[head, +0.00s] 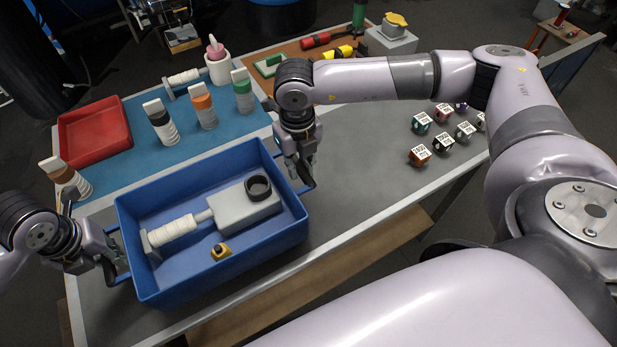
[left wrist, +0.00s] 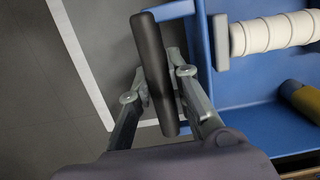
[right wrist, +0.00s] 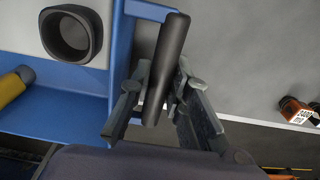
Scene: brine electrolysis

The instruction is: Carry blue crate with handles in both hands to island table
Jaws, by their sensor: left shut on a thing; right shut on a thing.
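The blue crate (head: 290,231) is at the front left of a grey-topped table (head: 360,140) in the head view. It holds a grey box with a dark ring (head: 258,188), a white ribbed piece (head: 173,231) and a small yellow-and-black item (head: 221,251). My left gripper (head: 118,266) is shut on the crate's left handle, a dark bar (left wrist: 153,70) in the left wrist view. My right gripper (head: 304,176) is shut on the right handle, a dark bar (right wrist: 168,62) in the right wrist view. I cannot tell whether the crate touches the table.
Behind the crate, a blue mat (head: 110,165) holds a red tray (head: 94,133) and several bottles, including an orange-banded one (head: 203,106). Several small labelled cubes (head: 443,143) lie to the right. A brown mat (head: 290,50) with tools is at the back.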

